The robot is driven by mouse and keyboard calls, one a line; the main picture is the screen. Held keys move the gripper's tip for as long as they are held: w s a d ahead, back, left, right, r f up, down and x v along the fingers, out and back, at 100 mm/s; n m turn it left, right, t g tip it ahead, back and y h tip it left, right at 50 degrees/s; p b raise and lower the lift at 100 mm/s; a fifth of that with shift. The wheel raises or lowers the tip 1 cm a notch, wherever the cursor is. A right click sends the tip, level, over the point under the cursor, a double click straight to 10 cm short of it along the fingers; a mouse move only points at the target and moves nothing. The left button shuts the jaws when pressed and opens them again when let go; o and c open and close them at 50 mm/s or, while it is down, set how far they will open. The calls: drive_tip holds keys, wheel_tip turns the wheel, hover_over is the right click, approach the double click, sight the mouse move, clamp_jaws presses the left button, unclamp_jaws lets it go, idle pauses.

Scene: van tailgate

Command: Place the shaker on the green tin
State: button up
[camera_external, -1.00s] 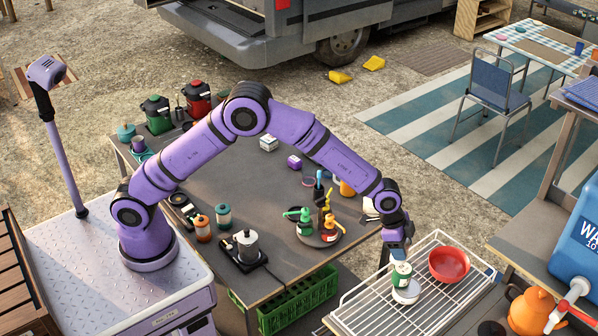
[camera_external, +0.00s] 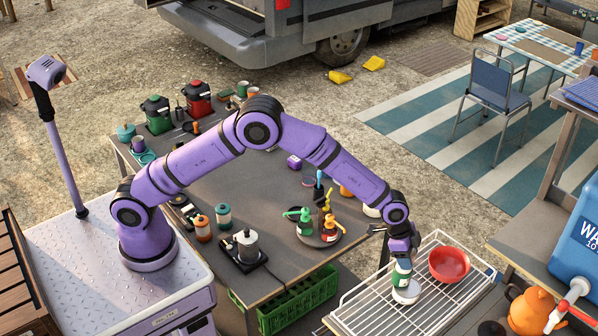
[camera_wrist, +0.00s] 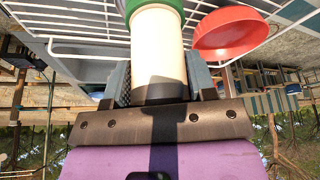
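The shaker (camera_wrist: 158,50) is a cream cylinder with a dark end toward my palm. In the wrist view it stands between my fingers, which close on its sides. My gripper (camera_external: 402,256) points down over the wire rack. The green tin (camera_external: 402,281), green with some white, is directly under it, at a white bowl. The tin's green rim also shows beyond the shaker's far end in the wrist view (camera_wrist: 183,5). The shaker is lined up over the tin; whether they touch I cannot tell.
A red bowl (camera_external: 449,264) is close by on the right of the white wire rack (camera_external: 375,304). The white bowl (camera_external: 407,294) is at the tin's foot. A round tray with spray bottles (camera_external: 320,238) stands on the table to the left. The rack's front part is clear.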

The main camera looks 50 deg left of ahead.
drive_tip(key=o, duration=0.4)
drive_tip(key=shift+r, duration=0.15)
drive_tip(key=v, duration=1.2)
drive_tip(key=s+a+r+n+t+y, duration=0.1)
drive_tip(key=s+a+r+n, duration=0.15)
drive_tip(key=a+r, duration=0.6)
drive_tip(key=s+a+r+n, duration=0.1)
drive_tip(key=s+a+r, duration=0.25)
drive_tip(key=a, duration=0.95)
drive_tip(key=s+a+r+n+t+y, duration=0.1)
drive_tip(key=s+a+r+n, duration=0.1)
drive_tip(key=a+r, duration=0.7)
drive_tip(key=shift+s+a+f+n+t+y, duration=0.2)
drive_tip(key=shift+s+a+f+n+y, duration=0.65)
drive_tip(key=shift+s+a, duration=3)
drive_tip(key=shift+s+a+f+n+t+h, duration=0.25)
drive_tip(key=shift+s+a+n, duration=1.25)
drive_tip(key=shift+s+a, duration=2.4)
drive_tip(key=shift+s+a+f+n+t+y, duration=0.15)
drive_tip(key=shift+s+a+f+n+y, duration=0.75)
drive_tip(key=shift+s+a, duration=2.95)
drive_tip(key=shift+s+d+r+n+h, duration=0.15)
drive_tip(key=shift+s+d+h, duration=0.1)
drive_tip(key=shift+s+d, duration=0.3)
drive_tip(key=shift+s+d+r+n+h, duration=0.15)
drive_tip(key=shift+s+d+h, duration=0.1)
drive_tip(key=shift+s+d, duration=0.25)
